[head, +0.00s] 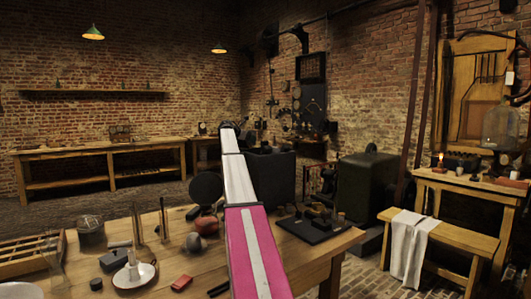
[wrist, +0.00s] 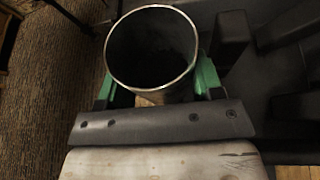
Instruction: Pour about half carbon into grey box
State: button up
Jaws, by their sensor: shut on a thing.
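My gripper (wrist: 155,88) has green fingers on both sides of a round metal container (wrist: 108,55) and is shut on it. The container's rim faces the wrist camera. Its inside is dark, and I cannot tell how much carbon it holds. In the head view my arm reaches far out past the table, and the gripper at its end is too small to make out. A dark grey box (head: 281,178) stands beyond the table, partly behind my arm. I cannot tell whether it is the grey box of the task.
A green-grey cabinet (head: 368,198) stands to the right. A bench with a white cloth (head: 409,245) is farther right.

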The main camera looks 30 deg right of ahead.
aim_at(254, 133)
jog(key=shift+s+f+m, duration=0.2)
jog(key=shift+s+m, duration=0.1)
jog(key=shift+s, duration=0.05)
jog(key=shift+s+d+r+m+t+y, duration=0.15)
jog(key=shift+s+r+m+t, duration=0.2)
jog(key=shift+r, duration=0.25)
jog(key=shift+s+d+r+m+t+y, duration=0.15)
jog(key=shift+s+r+m+t, duration=0.15)
jog(key=shift+r, duration=0.25)
jog(key=shift+s+d+r+m+t, duration=0.1)
jog(key=shift+s+r+m+t, duration=0.3)
jog(key=shift+s+m, duration=0.2)
jog(key=shift+s+d+r+m+t, duration=0.1)
jog(key=shift+s+r+m+t, duration=0.2)
jog(key=shift+s+m+t, duration=0.2)
jog(key=shift+s+d+r+m+t+p, duration=0.1)
jog(key=shift+s+r+m+t, duration=0.2)
jog(key=shift+m+t, duration=0.5)
jog(key=shift+s+d+r+m+t+p, duration=0.15)
jog(key=shift+r+m+t, duration=0.3)
jog(key=shift+m, duration=0.7)
jog(key=shift+s+r+m+t+p, duration=0.1)
jog(key=shift+s+r+m+t, duration=0.2)
jog(key=shift+m+t, duration=0.5)
jog(key=shift+s+m, duration=0.2)
jog(key=shift+m, duration=0.1)
jog(key=shift+s+d+f+m+t+p, duration=0.1)
jog(key=shift+s+f+m+t+p, duration=0.2)
jog(key=shift+m, duration=0.4)
